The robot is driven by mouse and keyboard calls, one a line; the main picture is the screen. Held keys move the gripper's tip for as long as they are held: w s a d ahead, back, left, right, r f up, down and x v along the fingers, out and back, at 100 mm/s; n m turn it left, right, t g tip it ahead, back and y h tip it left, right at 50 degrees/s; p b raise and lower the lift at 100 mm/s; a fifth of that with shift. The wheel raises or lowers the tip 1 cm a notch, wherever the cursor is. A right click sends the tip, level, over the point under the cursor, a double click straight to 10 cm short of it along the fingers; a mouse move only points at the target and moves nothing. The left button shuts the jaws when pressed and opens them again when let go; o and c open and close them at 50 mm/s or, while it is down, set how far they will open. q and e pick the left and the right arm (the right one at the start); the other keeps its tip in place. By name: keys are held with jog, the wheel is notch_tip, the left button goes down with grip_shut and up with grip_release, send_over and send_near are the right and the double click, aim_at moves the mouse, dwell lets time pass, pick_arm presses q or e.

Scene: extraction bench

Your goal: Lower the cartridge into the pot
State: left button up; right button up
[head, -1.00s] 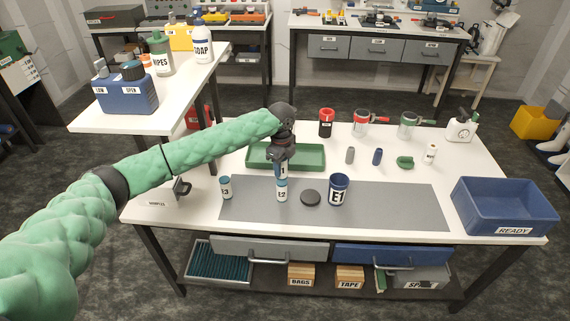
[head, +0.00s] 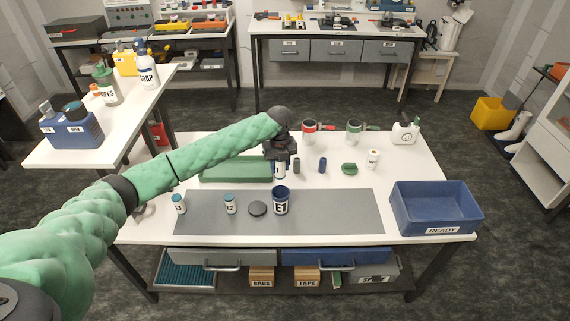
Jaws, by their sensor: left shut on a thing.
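My left gripper (head: 280,157) points down and is shut on a small cartridge (head: 279,171) with a white label. The fingers hide its top. The dark blue pot (head: 280,202) marked E1 stands upright on the grey mat, its open mouth facing up. The held cartridge shows above the pot in the picture, apart from its rim; I cannot tell whether it is directly over the mouth. My right gripper is not in view.
A green tray (head: 235,170) is behind, partly under my left arm. A blue READY bin (head: 437,208) stands at the right. The mat's right part (head: 340,212) is clear.

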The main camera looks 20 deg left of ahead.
aim_at(280, 173)
pick_arm(q)
jog(key=shift+f, duration=0.1)
notch_tip(280, 173, down, 3)
jog(key=shift+r+b, duration=0.1)
jog(key=shift+b, duration=1)
jog(key=shift+f+b, duration=0.3)
jog(key=shift+f, duration=0.15)
notch_tip(280, 173, down, 2)
jog(key=shift+b, duration=0.75)
notch_tip(280, 173, down, 5)
jog(key=b, duration=0.3)
jog(key=o, duration=1.1)
jog(key=shift+c, duration=0.2)
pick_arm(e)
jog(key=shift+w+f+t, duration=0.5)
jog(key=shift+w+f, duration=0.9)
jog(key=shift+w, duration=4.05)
pick_arm(q)
jog(key=shift+r, duration=0.1)
notch_tip(280, 173, up, 7)
jog(key=p, duration=0.4)
jog(key=shift+p, duration=0.4)
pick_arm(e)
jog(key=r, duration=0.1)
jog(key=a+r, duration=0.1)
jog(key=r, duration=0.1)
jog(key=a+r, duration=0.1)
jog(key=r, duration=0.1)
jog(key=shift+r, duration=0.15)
